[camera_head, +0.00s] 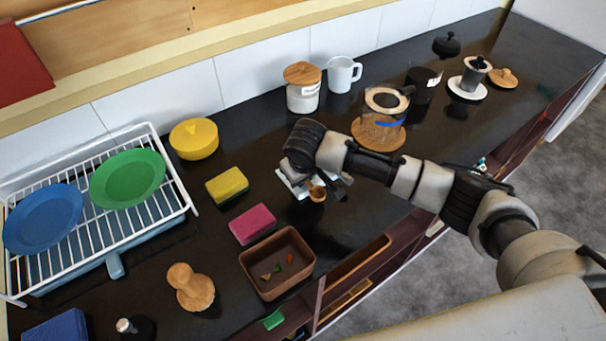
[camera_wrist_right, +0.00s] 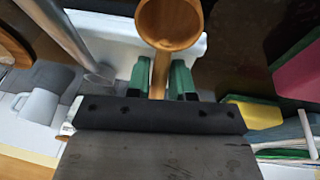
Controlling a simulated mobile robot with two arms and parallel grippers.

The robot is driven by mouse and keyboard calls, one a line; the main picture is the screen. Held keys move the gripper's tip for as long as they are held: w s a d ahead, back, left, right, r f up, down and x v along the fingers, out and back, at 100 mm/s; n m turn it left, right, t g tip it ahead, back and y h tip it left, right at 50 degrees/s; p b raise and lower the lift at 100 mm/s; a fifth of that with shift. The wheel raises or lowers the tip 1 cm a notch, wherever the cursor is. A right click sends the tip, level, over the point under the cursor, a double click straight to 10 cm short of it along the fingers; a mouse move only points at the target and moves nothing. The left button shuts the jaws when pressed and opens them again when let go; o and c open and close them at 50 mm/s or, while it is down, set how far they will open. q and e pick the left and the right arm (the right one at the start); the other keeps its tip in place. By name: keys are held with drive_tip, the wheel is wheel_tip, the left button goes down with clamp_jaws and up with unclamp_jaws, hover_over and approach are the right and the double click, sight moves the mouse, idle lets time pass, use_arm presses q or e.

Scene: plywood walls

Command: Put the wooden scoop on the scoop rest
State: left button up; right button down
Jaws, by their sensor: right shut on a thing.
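The wooden scoop (camera_wrist_right: 168,22) has a round bowl and a short handle. My right gripper (camera_wrist_right: 161,80) is shut on its handle, between the green finger pads. In the head view, the scoop (camera_head: 317,194) shows at the tip of my right gripper (camera_head: 318,180), just above or at a white tray-like thing (camera_head: 286,182); I cannot tell whether they touch. A tan, two-lobed wooden piece (camera_head: 190,287), which looks like the scoop rest, lies on the near left counter, apart from the gripper. My left gripper is not in view.
A brown bin (camera_head: 246,259) with small scraps, a pink sponge (camera_head: 253,224) and a yellow-green sponge (camera_head: 227,186) lie between. A dish rack (camera_head: 172,187) stands left. A dark bottle (camera_head: 130,327) is near the wooden piece. A glass carafe (camera_head: 386,101) stands behind my right arm.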

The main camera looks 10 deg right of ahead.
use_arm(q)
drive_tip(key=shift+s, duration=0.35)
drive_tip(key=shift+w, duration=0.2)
use_arm(e)
drive_tip(key=shift+f, duration=0.3)
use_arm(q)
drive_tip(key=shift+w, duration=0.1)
use_arm(e)
drive_tip(key=c, duration=0.9)
unclamp_jaws()
drive_tip(key=shift+s+r, duration=0.1)
drive_tip(key=shift+r, duration=0.05)
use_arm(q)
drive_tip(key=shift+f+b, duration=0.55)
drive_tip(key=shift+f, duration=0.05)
use_arm(e)
drive_tip(key=v, duration=1)
drive_tip(key=shift+r, duration=0.3)
drive_tip(key=shift+s, duration=0.1)
